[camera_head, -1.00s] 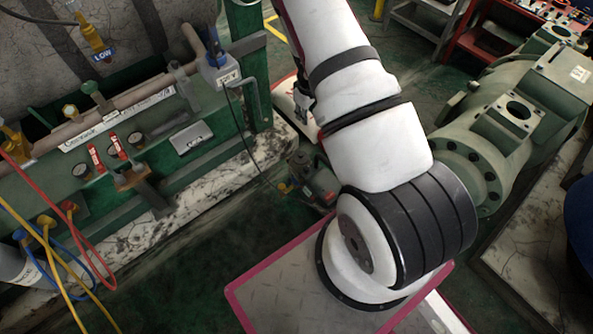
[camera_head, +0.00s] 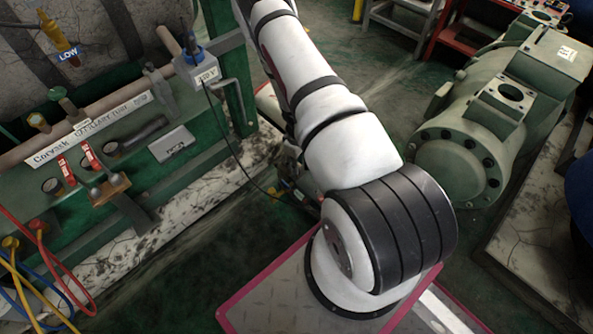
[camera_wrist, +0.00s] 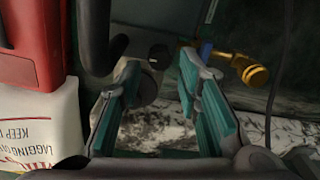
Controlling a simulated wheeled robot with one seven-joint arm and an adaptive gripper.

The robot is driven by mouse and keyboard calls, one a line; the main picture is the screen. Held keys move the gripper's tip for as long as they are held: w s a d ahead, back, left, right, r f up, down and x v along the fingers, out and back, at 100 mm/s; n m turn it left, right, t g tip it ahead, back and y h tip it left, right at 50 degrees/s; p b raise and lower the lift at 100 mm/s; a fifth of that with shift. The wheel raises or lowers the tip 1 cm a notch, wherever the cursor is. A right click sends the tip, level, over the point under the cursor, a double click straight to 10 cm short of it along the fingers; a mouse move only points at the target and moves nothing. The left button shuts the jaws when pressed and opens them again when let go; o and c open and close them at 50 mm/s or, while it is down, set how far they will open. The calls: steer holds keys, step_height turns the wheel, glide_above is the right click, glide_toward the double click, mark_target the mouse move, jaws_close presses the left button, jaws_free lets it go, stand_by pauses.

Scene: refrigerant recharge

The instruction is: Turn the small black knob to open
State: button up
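My gripper (camera_wrist: 160,68) is open in the wrist view, with teal pads on the inner sides of its two fingers. A small black knob (camera_wrist: 159,54) shows between the fingertips and a little beyond them; I see no contact. A dark round disc (camera_wrist: 147,88) lies just below it, close to the left finger. A brass-yellow fitting (camera_wrist: 250,71) with a blue part beside it is right of the right finger. In the head view my arm hides the gripper and most of a small pump-like unit (camera_head: 303,196) on the floor; the knob is not visible there.
In the wrist view a red-and-white container (camera_wrist: 38,120) stands close on the left, beside a thick black handle or hose (camera_wrist: 100,55). A dark cable (camera_wrist: 280,75) hangs at right. In the head view a green rack (camera_head: 135,160) is left and a large green compressor (camera_head: 470,150) right.

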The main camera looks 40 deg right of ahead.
steer(key=shift+f+b, duration=0.55)
steer(key=shift+f, duration=1.15)
jaws_close()
